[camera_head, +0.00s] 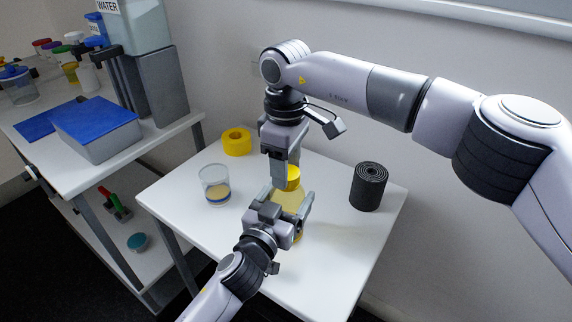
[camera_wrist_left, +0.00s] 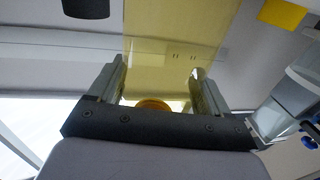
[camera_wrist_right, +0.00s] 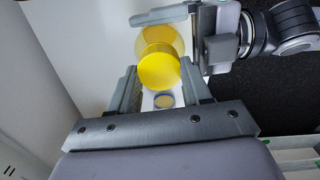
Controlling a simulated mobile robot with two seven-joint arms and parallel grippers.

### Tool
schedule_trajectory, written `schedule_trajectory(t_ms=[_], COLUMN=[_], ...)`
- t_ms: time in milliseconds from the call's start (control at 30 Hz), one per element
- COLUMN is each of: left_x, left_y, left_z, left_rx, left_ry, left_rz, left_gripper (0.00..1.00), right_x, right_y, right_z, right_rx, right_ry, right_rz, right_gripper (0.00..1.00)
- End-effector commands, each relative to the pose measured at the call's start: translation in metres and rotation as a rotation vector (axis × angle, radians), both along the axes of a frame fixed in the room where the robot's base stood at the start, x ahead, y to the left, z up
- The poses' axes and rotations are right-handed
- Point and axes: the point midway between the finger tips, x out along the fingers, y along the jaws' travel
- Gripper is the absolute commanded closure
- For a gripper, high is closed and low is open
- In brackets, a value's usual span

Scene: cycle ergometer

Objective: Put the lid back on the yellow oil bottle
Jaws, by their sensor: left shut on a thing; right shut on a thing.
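The yellow see-through oil bottle (camera_head: 285,200) stands on the white table, partly hidden by my left gripper (camera_head: 290,212). That gripper is shut around the bottle's body, which also fills the space between the fingers in the left wrist view (camera_wrist_left: 180,50). My right gripper (camera_head: 286,178) points down from above and is shut on the yellow lid (camera_head: 292,177). In the right wrist view the lid (camera_wrist_right: 158,71) is a bright disc between the fingers, with the bottle (camera_wrist_right: 166,38) partly behind it. The lid is at the bottle's top; I cannot tell whether it touches or is seated.
A clear cup (camera_head: 215,184) with a yellowish band stands left of the bottle. A yellow tape roll (camera_head: 237,141) lies behind it. A dark rolled mat (camera_head: 369,187) stands to the right. The table's front right is clear. A shelf unit with a blue-topped box (camera_head: 97,128) is at left.

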Motion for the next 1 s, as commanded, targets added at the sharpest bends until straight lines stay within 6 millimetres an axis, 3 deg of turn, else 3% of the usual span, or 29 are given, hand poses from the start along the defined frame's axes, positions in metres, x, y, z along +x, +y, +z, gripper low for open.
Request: schedule_trajectory(t_ms=[100, 133, 200, 533, 867, 1000], left_x=[0.0, 0.0, 0.0, 0.0, 0.0, 0.0], left_y=[0.001, 0.001, 0.001, 0.001, 0.001, 0.001], left_z=[-0.002, -0.002, -0.002, -0.002, -0.002, -0.002], left_rx=[0.002, 0.002, 0.003, 0.003, 0.003, 0.003], left_ry=[0.005, 0.005, 0.004, 0.003, 0.003, 0.003], left_rz=[0.003, 0.003, 0.003, 0.003, 0.002, 0.002], left_gripper=[1.0, 1.0, 1.0, 1.0, 1.0, 1.0], right_x=[0.0, 0.0, 0.0, 0.0, 0.0, 0.0], right_y=[0.0, 0.0, 0.0, 0.0, 0.0, 0.0], right_z=[0.001, 0.001, 0.001, 0.003, 0.041, 0.045], right_rx=[0.0, 0.0, 0.0, 0.001, 0.0, 0.0], right_ry=[0.0, 0.0, 0.0, 0.0, -0.002, 0.001], right_rz=[0.002, 0.002, 0.002, 0.003, 0.003, 0.003], right_gripper=[0.8, 0.42, 0.26, 0.26, 0.26, 0.26])
